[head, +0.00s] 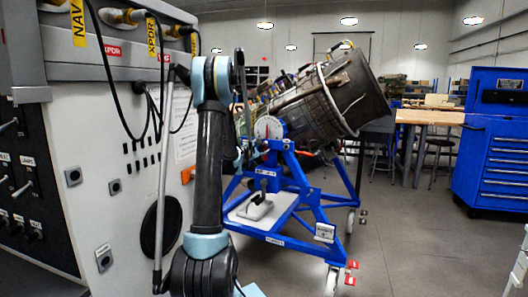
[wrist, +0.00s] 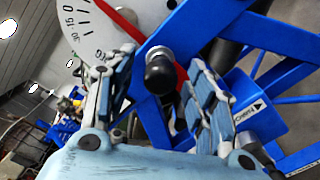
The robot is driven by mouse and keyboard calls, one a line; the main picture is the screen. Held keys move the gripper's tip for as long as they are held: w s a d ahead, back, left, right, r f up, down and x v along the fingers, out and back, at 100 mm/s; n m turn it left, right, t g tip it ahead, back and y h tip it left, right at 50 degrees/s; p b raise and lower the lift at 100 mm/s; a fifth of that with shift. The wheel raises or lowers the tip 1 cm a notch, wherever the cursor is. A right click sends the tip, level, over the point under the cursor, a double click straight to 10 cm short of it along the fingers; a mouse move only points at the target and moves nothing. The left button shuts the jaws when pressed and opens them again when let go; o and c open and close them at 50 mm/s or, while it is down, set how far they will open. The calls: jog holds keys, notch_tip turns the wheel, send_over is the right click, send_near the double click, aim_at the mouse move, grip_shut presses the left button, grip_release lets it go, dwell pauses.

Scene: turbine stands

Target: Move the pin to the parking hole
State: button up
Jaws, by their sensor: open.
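The pin shows in the wrist view as a round black knob (wrist: 160,74) with a greyish collar, in front of a blue strut and the red pointer. My gripper (wrist: 161,58) is open, with one finger on each side of the knob. Gaps show between the knob and both fingers, so it is not gripped. The white dial (wrist: 88,28) with black marks is behind the left finger. In the head view the dial (head: 268,127) is on the blue stand (head: 285,160). My arm hides most of the gripper there. I cannot make out the parking hole.
A large metal turbine (head: 335,98) rests on the wheeled blue stand. A panel cabinet (head: 110,190) with cables is close on the left. A blue tool chest (head: 490,160) and a wooden table (head: 430,117) are at the right. The grey floor right of the stand is clear.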

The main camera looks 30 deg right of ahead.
grip_shut()
jog(key=shift+s+a, duration=0.35)
jog(key=shift+a, duration=0.2)
dwell(0.5)
jog(key=v, duration=0.7)
dwell(0.9)
jog(key=shift+s, duration=0.1)
